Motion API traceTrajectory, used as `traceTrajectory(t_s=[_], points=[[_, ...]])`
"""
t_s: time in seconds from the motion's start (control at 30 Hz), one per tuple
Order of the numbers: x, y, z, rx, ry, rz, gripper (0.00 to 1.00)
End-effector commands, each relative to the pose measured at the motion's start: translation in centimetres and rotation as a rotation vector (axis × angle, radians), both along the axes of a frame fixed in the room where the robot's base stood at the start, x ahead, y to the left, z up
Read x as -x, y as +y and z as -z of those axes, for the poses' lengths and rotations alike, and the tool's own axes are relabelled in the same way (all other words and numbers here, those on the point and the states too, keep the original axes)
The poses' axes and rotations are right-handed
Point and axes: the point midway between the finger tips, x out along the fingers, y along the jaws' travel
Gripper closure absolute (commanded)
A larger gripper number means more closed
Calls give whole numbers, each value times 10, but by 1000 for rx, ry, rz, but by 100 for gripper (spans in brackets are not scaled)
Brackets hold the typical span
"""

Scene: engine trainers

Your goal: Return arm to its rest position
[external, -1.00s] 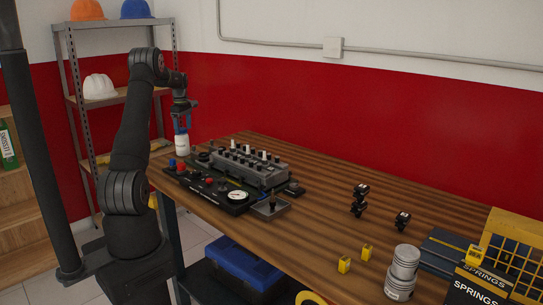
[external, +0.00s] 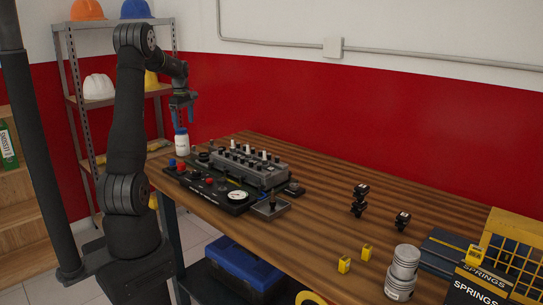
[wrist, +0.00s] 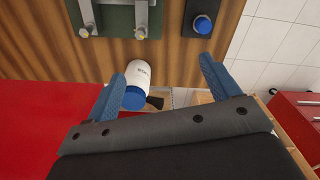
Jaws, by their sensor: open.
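My gripper (external: 182,112) is raised above the far left end of the wooden table. Its two blue fingers are apart in the wrist view (wrist: 165,85), with nothing held between them. A white bottle with a blue cap (external: 181,142) stands upright on the table below the gripper. In the wrist view the bottle (wrist: 140,76) shows beyond the left finger, from above, near the table edge.
A black control panel with a gauge (external: 236,197) and a grey engine block (external: 262,171) sit on the table (external: 320,197). Yellow blocks (external: 345,264), grey cans (external: 403,272) and a yellow crate (external: 518,228) are at right. A metal shelf with helmets (external: 98,88) stands behind my arm.

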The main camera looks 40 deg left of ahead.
Motion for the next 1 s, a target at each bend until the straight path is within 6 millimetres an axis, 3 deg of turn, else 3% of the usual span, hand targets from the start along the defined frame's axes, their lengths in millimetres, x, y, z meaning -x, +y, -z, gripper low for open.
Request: traceTrajectory(t_s=[0.33, 1.0], points=[[68, -12, 5, 0, 1, 100, 19], [108, 92, 73, 2, 2, 96, 19]])
